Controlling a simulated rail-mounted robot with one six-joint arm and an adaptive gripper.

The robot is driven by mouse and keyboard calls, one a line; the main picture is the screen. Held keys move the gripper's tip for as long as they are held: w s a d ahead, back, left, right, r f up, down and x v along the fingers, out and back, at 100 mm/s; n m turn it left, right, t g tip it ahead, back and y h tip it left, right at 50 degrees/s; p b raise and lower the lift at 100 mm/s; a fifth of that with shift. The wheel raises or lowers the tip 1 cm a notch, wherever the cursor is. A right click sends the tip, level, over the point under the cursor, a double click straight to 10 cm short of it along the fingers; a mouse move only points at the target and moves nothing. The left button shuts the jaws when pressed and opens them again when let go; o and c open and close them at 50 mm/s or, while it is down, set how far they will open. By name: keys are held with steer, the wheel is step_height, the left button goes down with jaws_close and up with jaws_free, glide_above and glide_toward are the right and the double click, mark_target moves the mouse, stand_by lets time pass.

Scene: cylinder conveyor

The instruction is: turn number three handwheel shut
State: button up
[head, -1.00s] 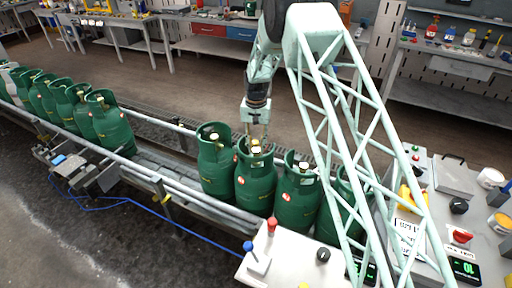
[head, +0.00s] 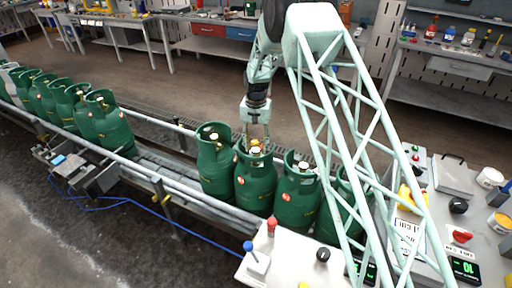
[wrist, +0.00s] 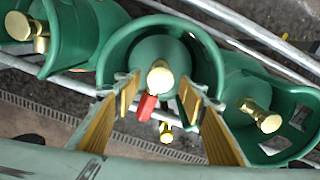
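Several green gas cylinders stand upright on the conveyor in the head view. My gripper (head: 255,141) points down over the second cylinder (head: 256,183) from the left in the near group. In the wrist view my gripper (wrist: 160,96) is open, with yellow-padded fingers on both sides of a brass handwheel (wrist: 160,74). A gap shows on each side, so they look apart from it. A red piece (wrist: 147,106) and a smaller brass part (wrist: 166,132) lie just below the handwheel. Whether this cylinder is number three cannot be told; no number is readable.
Neighbouring cylinders (head: 215,168) and (head: 297,203) stand close on both sides, with raised collars. A brass valve (wrist: 262,116) shows at right in the wrist view. A control panel (head: 283,262) stands in front, and conveyor rails (head: 205,199) run along the cylinders.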

mark_target(256, 149)
steer(key=shift+r, duration=0.2)
step_height(256, 149, up, 12)
steer(key=shift+f, duration=0.2)
stand_by(0.5)
stand_by(0.3)
